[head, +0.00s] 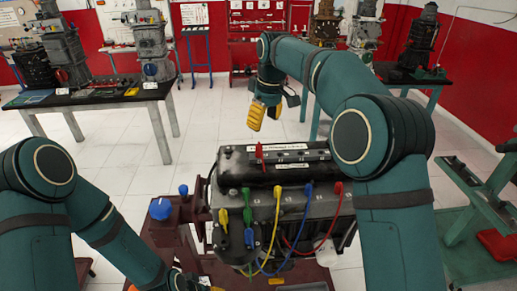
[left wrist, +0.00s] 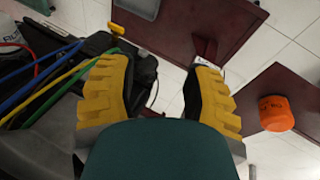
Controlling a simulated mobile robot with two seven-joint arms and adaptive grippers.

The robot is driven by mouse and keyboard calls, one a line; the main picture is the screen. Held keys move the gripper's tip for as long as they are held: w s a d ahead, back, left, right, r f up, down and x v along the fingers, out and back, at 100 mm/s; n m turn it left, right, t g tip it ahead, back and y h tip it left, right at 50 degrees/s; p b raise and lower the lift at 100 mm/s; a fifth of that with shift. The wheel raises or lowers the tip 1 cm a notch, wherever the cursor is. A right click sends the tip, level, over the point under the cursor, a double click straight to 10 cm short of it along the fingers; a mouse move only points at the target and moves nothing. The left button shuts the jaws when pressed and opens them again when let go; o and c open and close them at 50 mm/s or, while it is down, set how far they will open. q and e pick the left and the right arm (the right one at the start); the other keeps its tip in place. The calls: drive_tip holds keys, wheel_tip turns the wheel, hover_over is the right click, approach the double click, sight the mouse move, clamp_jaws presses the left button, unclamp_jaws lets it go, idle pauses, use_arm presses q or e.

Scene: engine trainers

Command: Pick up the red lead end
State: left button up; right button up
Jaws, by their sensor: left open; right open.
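Several coloured leads run over the front of the dark engine (head: 290,205) in the head view. A red lead end (head: 338,187) stands at the right of the row, with its red cable (head: 318,238) looping down. Another red piece (head: 260,153) stands on the black top cover. My right gripper (head: 257,117) is open and empty, above and behind the engine, apart from both red pieces. My left gripper (left wrist: 157,95) is open and empty in the left wrist view, with leads beside it at left. Part of a red cable (left wrist: 38,68) shows there; its end cannot be made out.
Blue (head: 307,188), yellow (head: 278,190) and green (head: 247,194) lead ends stand near the red one. A blue knob (head: 160,208) is on the red stand at left. An orange cap (left wrist: 275,112) shows in the left wrist view. Open floor lies behind the engine.

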sight(260, 145)
drive_tip(key=f, duration=0.5)
drive_tip(key=shift+w+a, duration=0.25)
drive_tip(key=shift+w, duration=0.15)
drive_tip(key=shift+w+a+f, duration=0.1)
drive_tip(key=shift+a+f, duration=0.05)
drive_tip(key=shift+f, duration=0.85)
drive_tip(key=shift+w+a+f, duration=0.1)
drive_tip(key=shift+f, duration=0.95)
drive_tip(key=shift+w+a+f, duration=0.1)
drive_tip(key=shift+a+f, duration=0.05)
drive_tip(key=shift+f, duration=0.85)
drive_tip(key=shift+c, duration=0.3)
clamp_jaws()
